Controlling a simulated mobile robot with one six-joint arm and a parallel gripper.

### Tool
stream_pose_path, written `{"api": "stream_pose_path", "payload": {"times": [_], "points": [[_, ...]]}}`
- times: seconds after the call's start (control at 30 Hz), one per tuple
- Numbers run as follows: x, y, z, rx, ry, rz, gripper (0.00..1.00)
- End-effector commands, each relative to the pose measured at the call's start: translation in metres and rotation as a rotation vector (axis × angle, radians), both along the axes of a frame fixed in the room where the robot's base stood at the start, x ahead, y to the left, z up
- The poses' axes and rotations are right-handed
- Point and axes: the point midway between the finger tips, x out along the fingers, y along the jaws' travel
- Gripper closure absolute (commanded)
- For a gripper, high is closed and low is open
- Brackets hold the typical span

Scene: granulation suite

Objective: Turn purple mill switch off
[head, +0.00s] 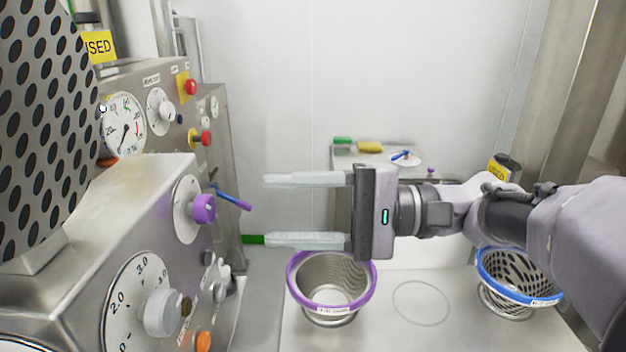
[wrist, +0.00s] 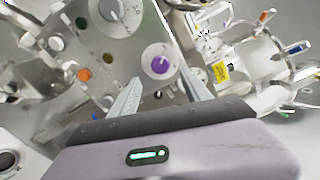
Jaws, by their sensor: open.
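The purple switch knob (head: 203,208) sits on a round pale dial plate on the slanted steel panel at left in the head view. In the wrist view the purple knob (wrist: 160,65) shows ahead, beyond the fingertips and between their lines. My gripper (head: 267,210) is open and empty, its two long pale fingers pointing left toward the panel. A gap lies between the fingertips and the knob. In the wrist view my gripper's fingers (wrist: 158,90) flank the space in front of the knob. The knob's exact setting is too small to read.
A large grey knob (head: 162,312) on a numbered dial is below the purple one. A blue lever (head: 232,199) juts out beside it. Red buttons (head: 190,87) sit farther back. A purple-rimmed basket (head: 330,312) and a blue-rimmed basket (head: 520,303) stand on the bench below.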

Motion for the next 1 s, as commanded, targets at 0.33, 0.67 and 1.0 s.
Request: {"api": "stream_pose_path", "payload": {"times": [0.33, 0.67, 1.0], "points": [[-0.006, -0.083, 0.002, 0.0, 0.0, -0.001, 0.44], [-0.007, -0.089, 0.0, 0.0, -0.001, 0.0, 0.44], [-0.131, -0.047, -0.147, -0.922, 0.049, 0.068, 0.44]]}}
